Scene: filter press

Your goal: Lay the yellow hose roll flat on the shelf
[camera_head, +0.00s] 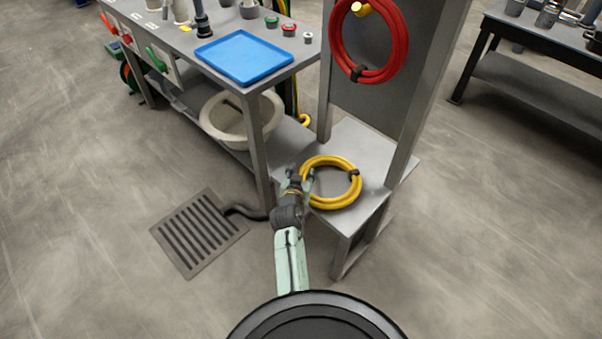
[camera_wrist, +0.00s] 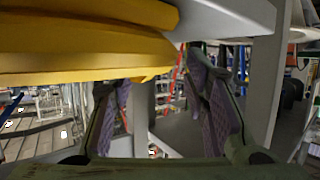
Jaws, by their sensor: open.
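The yellow hose roll (camera_head: 331,204) lies flat on the low grey shelf (camera_head: 373,199) of the metal stand, with a dark tie at its right side. My gripper (camera_head: 302,178) is at the roll's left edge, its jaws open. In the wrist view the yellow hose roll (camera_wrist: 90,40) fills the upper left, very close to the camera. The fingers of my gripper (camera_wrist: 165,105) are spread apart there, with nothing visible between them. I cannot tell whether a finger touches the hose.
A red hose roll (camera_head: 367,75) hangs on the stand's upright panel above the shelf. A bench with a blue tray (camera_head: 244,57) stands to the left, with a beige basin (camera_head: 224,122) beneath it. A floor drain grate (camera_head: 198,230) lies at lower left.

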